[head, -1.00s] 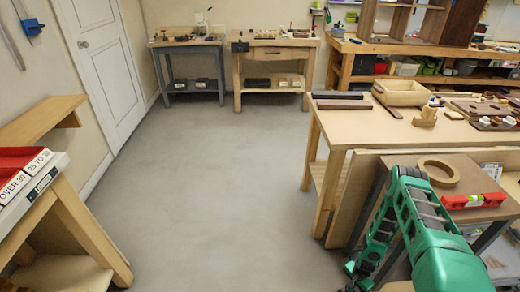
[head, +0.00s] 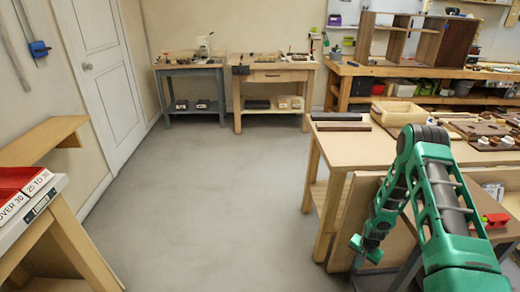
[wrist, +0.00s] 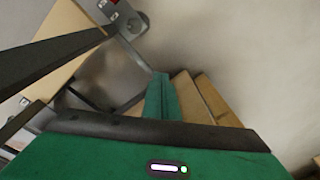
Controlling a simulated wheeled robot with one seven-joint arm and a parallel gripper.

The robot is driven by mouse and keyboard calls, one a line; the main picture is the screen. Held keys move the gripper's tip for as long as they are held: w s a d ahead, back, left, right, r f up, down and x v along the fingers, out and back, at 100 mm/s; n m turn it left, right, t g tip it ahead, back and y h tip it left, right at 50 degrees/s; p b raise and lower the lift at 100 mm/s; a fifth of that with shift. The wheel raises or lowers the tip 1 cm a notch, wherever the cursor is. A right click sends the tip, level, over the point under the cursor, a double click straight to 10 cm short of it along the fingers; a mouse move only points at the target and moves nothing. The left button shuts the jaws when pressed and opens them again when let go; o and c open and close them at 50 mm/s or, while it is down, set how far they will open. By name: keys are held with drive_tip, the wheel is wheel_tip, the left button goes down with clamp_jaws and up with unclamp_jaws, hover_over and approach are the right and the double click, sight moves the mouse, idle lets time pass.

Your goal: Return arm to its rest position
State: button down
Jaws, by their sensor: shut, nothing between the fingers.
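My arm shows at the right of the head view, its green links bent at a raised elbow, with the forearm hanging down. The wrist view looks down past green and black parts of my own body, with grey floor beyond.
A wooden workbench (head: 350,150) with a wooden box (head: 396,112) stands close on the right, beside my forearm. A red level (head: 496,221) lies partly behind my arm. A table with red bins (head: 14,181) is at left. The grey floor (head: 220,190) between is clear.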

drive_tip(key=w+a+r+n+t, duration=0.1)
drive_tip(key=w+a+r+n, duration=0.1)
drive_tip(key=r, duration=1.1)
drive_tip(key=w+a+r+n, duration=0.1)
drive_tip(key=w+a+r, duration=0.1)
drive_tip(key=r, duration=1.1)
drive_tip(key=s+a+r+n+t, duration=0.1)
drive_tip(key=s+a+r+n, duration=0.15)
drive_tip(key=s+r, duration=0.45)
drive_tip(key=s+a+r+n, duration=0.1)
drive_tip(key=s+a+r, duration=0.2)
drive_tip(key=r, duration=0.8)
drive_tip(key=s+a+r+n+t, duration=0.1)
drive_tip(key=s+a+r, duration=0.1)
drive_tip(key=s+r, duration=0.55)
drive_tip(key=s+a+r+n, duration=0.2)
drive_tip(key=s+r, duration=0.4)
drive_tip(key=s+d+f+m+g, duration=0.1)
drive_tip(key=s+d+m+g, duration=0.1)
drive_tip(key=s+d, duration=0.3)
drive_tip(key=s+d+f+m+g, duration=0.1)
drive_tip(key=s+d+m, duration=0.4)
drive_tip(key=s, duration=0.6)
drive_tip(key=shift+s+d+f+g, duration=0.2)
drive_tip(key=shift+d+g, duration=0.3)
drive_tip(key=shift+d, duration=0.3)
